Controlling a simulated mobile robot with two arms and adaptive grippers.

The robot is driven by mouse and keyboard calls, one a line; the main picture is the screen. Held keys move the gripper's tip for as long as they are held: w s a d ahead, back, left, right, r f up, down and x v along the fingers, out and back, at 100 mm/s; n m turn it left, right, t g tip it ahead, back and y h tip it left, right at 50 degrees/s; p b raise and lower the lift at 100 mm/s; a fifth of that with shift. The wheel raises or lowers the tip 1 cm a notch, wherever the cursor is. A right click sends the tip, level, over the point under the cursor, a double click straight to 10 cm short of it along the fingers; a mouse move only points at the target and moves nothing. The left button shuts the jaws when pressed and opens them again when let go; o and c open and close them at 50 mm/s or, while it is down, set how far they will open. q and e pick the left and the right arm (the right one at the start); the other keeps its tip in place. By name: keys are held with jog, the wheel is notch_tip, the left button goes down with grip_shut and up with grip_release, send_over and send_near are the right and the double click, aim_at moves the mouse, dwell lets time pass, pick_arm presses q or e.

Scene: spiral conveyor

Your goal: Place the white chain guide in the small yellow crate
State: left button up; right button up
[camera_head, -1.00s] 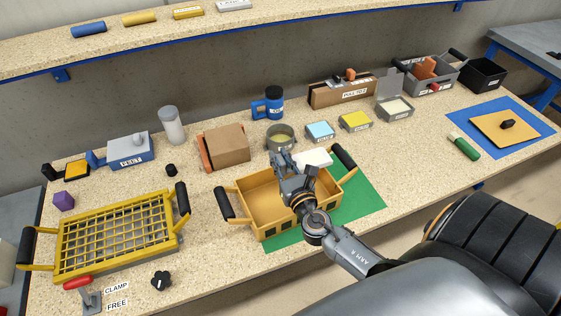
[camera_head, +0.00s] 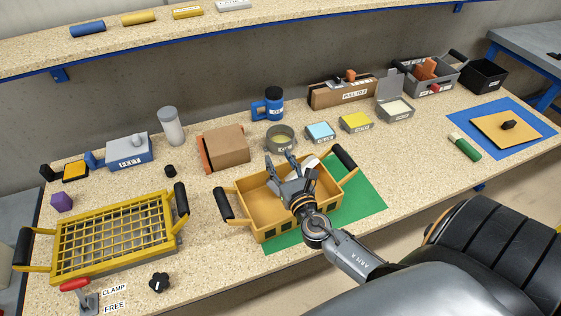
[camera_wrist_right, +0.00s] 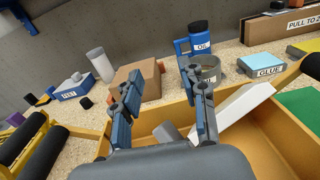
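The small yellow crate (camera_head: 262,232) with black handles stands at the front middle of the bench, and its walls also show in the wrist view (camera_wrist_right: 288,133). The white chain guide (camera_wrist_right: 237,113) lies tilted inside the crate, with its upper end up near the far wall; the fingers partly hide it in the head view (camera_head: 308,163). My right gripper (camera_wrist_right: 163,105) is over the crate with its fingers spread wide and nothing between them. The guide is just beside its right finger; I cannot tell if they touch. My left gripper is not in view.
The crate stands partly on a green mat (camera_head: 365,205). A yellow grid-topped crate (camera_head: 120,235) is at left. A brown box (camera_head: 226,145), an open round tin (camera_head: 281,138) and a blue oil can (camera_head: 273,104) stand behind. A green-handled tool (camera_head: 464,147) lies at right.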

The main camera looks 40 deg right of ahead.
jog(key=shift+r+b+v, duration=0.2)
jog(key=shift+b+v, duration=0.2)
jog(key=shift+v, duration=1.6)
jog(key=shift+r+b+v, duration=0.2)
jog(key=shift+b+v, duration=0.15)
jog(key=shift+v, duration=1.7)
jog(key=shift+r+b+v, duration=0.2)
jog(key=shift+b+v, duration=0.2)
jog(key=shift+v, duration=1.6)
jog(key=shift+d, duration=0.1)
